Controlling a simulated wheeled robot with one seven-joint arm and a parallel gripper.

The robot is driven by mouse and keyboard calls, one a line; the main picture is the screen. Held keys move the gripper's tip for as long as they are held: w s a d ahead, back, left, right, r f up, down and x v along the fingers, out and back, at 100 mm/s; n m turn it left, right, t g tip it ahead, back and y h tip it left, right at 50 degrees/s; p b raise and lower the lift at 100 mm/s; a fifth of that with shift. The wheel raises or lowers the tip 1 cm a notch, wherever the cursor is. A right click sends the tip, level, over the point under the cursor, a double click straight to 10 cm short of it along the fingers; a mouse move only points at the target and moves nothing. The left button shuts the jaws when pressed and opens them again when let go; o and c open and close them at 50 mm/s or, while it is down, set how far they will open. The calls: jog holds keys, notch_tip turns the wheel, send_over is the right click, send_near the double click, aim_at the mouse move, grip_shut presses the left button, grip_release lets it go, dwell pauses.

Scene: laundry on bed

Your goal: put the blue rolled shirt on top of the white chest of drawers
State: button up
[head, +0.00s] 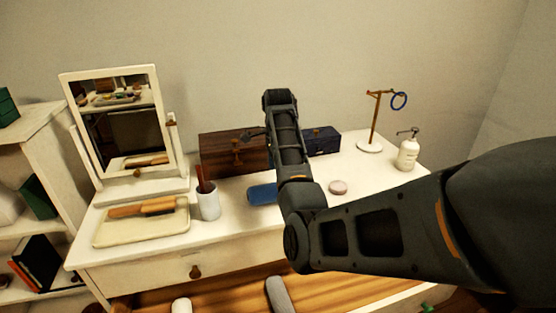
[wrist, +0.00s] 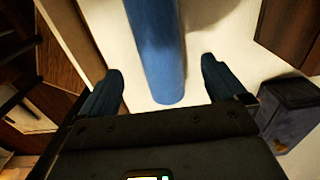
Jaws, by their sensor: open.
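The blue rolled shirt (head: 262,194) lies on top of the white chest of drawers (head: 245,218), near the middle, partly hidden behind my arm in the head view. In the wrist view the blue roll (wrist: 157,45) lies on the pale top, with its near end between my two fingers. My gripper (wrist: 160,72) is open, with a gap on each side of the roll, and does not hold it. In the head view my arm hides most of the gripper.
A mirror (head: 113,122), a tray with a brush (head: 150,231) and a white cup (head: 208,206) stand left of the roll. Behind are a wooden box (head: 225,152) and a dark blue box (head: 324,142). A pink round item (head: 338,187), jewellery stand (head: 374,120) and pump bottle (head: 407,154) stand right.

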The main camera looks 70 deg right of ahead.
jog(key=shift+w+r, duration=0.1)
jog(key=shift+r, duration=2.35)
jog(key=shift+c, duration=0.5)
